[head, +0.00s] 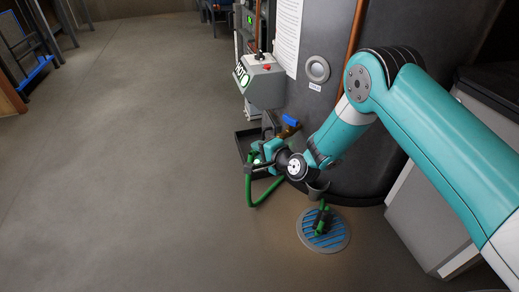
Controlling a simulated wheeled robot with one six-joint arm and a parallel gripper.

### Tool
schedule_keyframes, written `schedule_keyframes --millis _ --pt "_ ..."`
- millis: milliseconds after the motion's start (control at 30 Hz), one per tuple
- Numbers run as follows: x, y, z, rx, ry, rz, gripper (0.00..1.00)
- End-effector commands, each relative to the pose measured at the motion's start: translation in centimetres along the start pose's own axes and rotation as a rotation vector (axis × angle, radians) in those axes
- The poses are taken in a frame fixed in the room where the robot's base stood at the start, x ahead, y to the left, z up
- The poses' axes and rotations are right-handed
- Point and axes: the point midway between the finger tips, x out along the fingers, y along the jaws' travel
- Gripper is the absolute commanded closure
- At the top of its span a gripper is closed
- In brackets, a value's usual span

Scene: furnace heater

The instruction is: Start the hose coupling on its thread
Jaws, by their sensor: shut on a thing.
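My gripper (259,160) is at the lower front of the dark tank, shut on the end of the green hose. A small pale piece between the fingers looks like the hose coupling (257,161); the fingers partly hide it. The green hose (250,190) hangs below in a loop, and its other end (322,222) is at the floor drain. A brass drain valve (287,132) with a blue handle (291,120) sticks out of the tank just above and right of my gripper. Its thread cannot be made out. The coupling appears apart from the valve.
A black tray (240,137) lies behind my gripper. A grey control box (262,82) with a red button hangs above. The dark tank (340,25) stands behind my arm, and a round floor drain (340,240) lies in front. Open floor is at left.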

Motion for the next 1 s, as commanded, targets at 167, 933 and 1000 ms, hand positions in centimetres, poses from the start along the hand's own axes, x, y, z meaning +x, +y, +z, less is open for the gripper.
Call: schedule_keyframes --millis 167,933,1000 --pt "0.0 -0.1 0.0 0.0 0.0 0.0 1.0" --pt "0.1 -0.1 -1.2 0.0 0.001 -0.002 1.0" --pt "0.1 -0.1 -1.4 0.0 0.001 -0.001 1.0"
